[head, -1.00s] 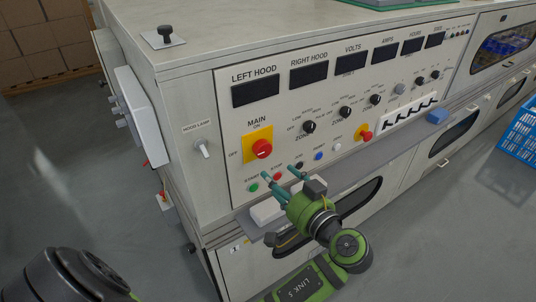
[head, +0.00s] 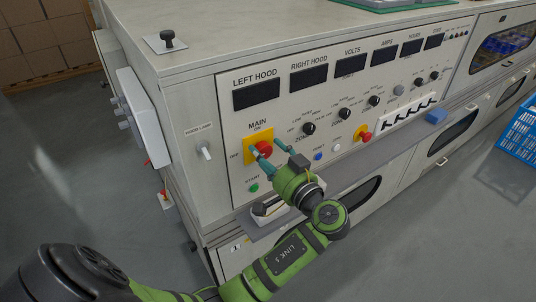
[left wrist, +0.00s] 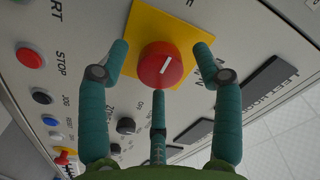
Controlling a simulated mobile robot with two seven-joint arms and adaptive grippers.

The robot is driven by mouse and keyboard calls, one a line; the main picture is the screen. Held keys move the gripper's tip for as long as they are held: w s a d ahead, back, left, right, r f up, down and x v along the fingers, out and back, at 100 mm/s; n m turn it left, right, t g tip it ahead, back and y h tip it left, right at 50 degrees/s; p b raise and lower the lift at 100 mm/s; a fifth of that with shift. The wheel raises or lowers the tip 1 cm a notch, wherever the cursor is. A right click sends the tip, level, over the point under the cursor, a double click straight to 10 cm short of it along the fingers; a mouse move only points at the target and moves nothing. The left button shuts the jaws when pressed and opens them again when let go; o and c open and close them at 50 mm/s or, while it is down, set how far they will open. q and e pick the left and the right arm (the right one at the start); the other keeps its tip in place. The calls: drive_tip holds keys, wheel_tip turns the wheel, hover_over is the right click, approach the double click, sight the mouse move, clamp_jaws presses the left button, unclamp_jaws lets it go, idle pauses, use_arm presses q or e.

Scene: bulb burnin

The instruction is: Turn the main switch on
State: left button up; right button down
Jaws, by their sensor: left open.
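The main switch is a round red knob (head: 265,147) on a yellow plate (head: 250,139) at the left of the sloped control panel, with ON above and OFF at its left. My left gripper (head: 266,151) is open in front of it, a fingertip to each side. In the left wrist view the knob (left wrist: 160,66) sits between the spread fingertips, with a third finger below; a gap shows on both sides. Its short white mark tilts toward the top of that view, where the plate (left wrist: 145,20) shows. My right gripper is not in view.
Black zone knobs (head: 309,128) and another red knob on yellow (head: 364,134) stand to the right. A grey ledge (head: 365,170) runs under the panel. A blue crate (head: 520,135) is far right.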

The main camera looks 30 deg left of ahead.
use_arm(q)
drive_tip(key=c, duration=1.2)
drive_tip(key=shift+o, duration=0.2)
drive_tip(key=m+p, duration=0.4)
drive_tip(key=shift+r+m, duration=0.2)
drive_tip(key=shift+m, duration=0.2)
drive_tip(key=m+p, duration=0.4)
drive_tip(key=shift+m, duration=0.3)
drive_tip(key=m+p, duration=0.4)
drive_tip(key=m, duration=0.1)
drive_tip(key=shift+m+p, duration=1.15)
drive_tip(key=shift+m, duration=0.55)
drive_tip(key=shift+f, duration=0.1)
